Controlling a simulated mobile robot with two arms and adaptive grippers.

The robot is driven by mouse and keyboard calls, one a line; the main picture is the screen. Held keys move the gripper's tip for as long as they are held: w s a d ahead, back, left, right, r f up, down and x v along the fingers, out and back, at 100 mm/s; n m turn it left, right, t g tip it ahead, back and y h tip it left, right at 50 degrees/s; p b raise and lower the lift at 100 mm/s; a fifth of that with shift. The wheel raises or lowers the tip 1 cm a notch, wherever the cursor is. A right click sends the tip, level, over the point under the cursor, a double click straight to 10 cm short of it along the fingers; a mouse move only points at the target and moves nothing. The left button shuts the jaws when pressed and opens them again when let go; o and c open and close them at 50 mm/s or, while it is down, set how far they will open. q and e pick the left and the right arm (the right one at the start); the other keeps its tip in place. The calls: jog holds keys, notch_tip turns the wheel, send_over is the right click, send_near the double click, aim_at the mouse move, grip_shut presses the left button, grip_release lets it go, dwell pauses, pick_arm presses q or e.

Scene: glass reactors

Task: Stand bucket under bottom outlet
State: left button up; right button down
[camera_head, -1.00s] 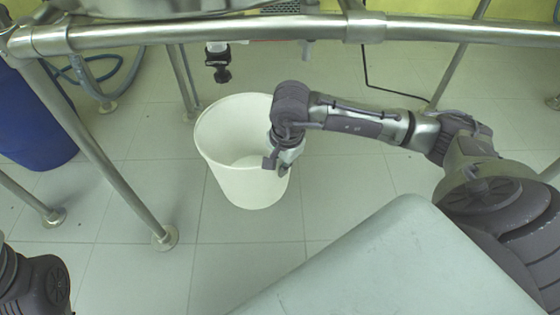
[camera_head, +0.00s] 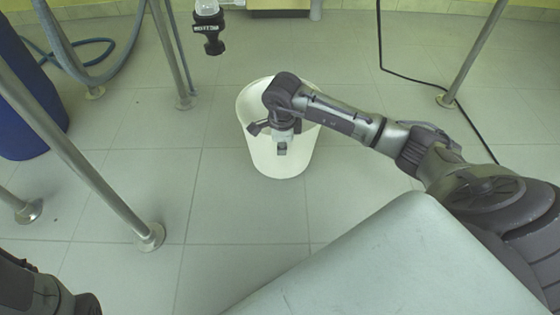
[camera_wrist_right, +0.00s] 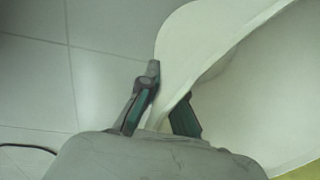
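The white bucket (camera_head: 262,160) is upright near the middle of the head view, to the right of and nearer than the bottom outlet. The bottom outlet (camera_head: 211,38) is a dark valve hanging from a clear neck at the top. My right gripper (camera_head: 270,140) is at the bucket's near side. In the right wrist view its fingers (camera_wrist_right: 165,105) straddle the bucket's wall (camera_wrist_right: 188,50), one inside and one outside, and look shut on it. Whether the bucket touches the floor is hard to tell. Only part of my left arm shows at bottom left; its gripper is out of view.
Steel legs (camera_head: 95,170) stand on the floor at left, with another leg (camera_head: 475,50) at upper right. A blue drum (camera_head: 25,105) and a hose (camera_head: 95,70) are at upper left. A black cable (camera_head: 400,75) lies at right. Tiled floor around the bucket is clear.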

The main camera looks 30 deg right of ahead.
aim_at(280, 158)
jog(key=shift+w+f, duration=0.4)
jog(key=shift+w, duration=0.1)
notch_tip(280, 158, down, 4)
jog(key=b, duration=0.3)
jog(key=shift+b, duration=0.4)
jog(key=shift+r, duration=0.2)
jog(key=shift+f, duration=0.15)
jog(key=c, duration=1.3)
grip_release()
